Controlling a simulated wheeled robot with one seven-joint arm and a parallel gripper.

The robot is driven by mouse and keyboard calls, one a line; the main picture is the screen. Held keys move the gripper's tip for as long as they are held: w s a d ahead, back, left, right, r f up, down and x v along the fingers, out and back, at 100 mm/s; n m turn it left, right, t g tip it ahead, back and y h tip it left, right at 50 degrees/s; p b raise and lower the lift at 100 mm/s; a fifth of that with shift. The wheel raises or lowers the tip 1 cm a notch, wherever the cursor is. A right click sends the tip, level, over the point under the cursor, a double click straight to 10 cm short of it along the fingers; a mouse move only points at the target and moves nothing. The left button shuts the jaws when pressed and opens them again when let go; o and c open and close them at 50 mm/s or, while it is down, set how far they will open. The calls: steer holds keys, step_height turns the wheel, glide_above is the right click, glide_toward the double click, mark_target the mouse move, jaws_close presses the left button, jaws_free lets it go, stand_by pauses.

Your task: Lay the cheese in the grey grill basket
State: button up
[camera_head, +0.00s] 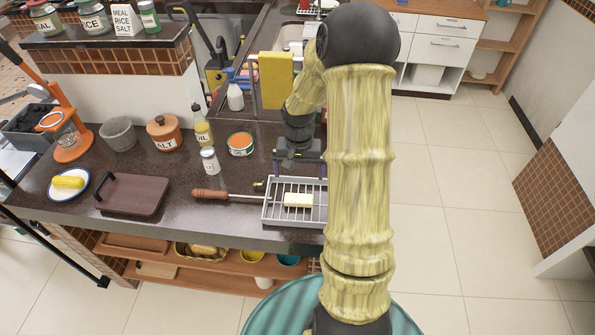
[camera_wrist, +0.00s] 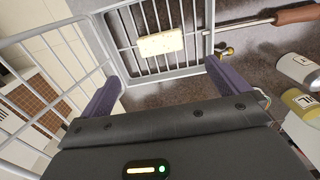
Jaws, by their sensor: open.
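The cheese (camera_head: 298,200) is a pale yellow block lying on the bars of the grey grill basket (camera_head: 270,213), inside its rim. The basket rests on the dark counter near its front edge, with a wooden handle (camera_head: 209,195) reaching left. In the wrist view the cheese (camera_wrist: 161,43) lies on the basket bars (camera_wrist: 143,19), and an open grid lid (camera_wrist: 45,40) stands out to the left. My gripper (camera_wrist: 163,80) is open and empty, its fingers apart behind the cheese and not touching it. In the head view my arm hides the basket's right end.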

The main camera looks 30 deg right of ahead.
steer(key=s+a+r+n+t, duration=0.2)
steer(key=s+a+r+n, duration=0.4)
steer(key=s+a+r, duration=0.3)
steer(key=s+a, duration=0.3)
steer(key=a, duration=0.1)
steer(key=shift+s+a+r+t, duration=0.15)
steer(key=shift+s+r+t, duration=0.05)
steer(key=shift+s+t, duration=0.1)
